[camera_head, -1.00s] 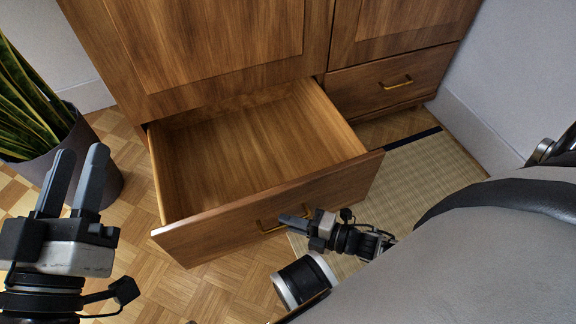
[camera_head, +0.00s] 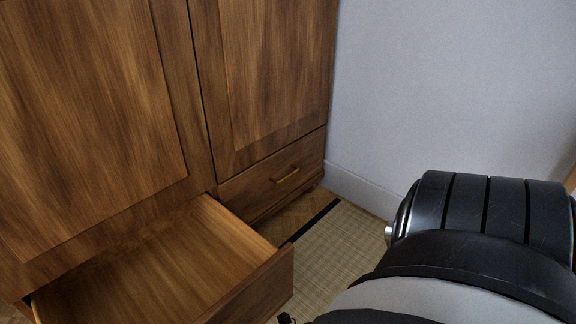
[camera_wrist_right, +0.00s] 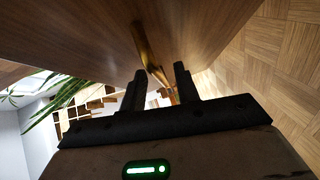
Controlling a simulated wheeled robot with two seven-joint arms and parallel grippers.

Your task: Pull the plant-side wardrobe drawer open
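The plant-side drawer (camera_head: 170,265) of the wooden wardrobe (camera_head: 85,120) stands pulled out and empty at the lower left of the head view. Its front panel (camera_head: 262,285) is cut off by the bottom edge. In the right wrist view, the brass handle (camera_wrist_right: 148,50) runs from the drawer front (camera_wrist_right: 85,30) down to between the fingers of my right gripper (camera_wrist_right: 160,74). These fingers are apart, with a gap visible beside the handle. My left gripper is outside both current views.
A grey wall (camera_head: 440,90) stands to the right. A woven mat (camera_head: 345,245) lies on the floor. Green plant leaves (camera_wrist_right: 62,98) show in the right wrist view.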

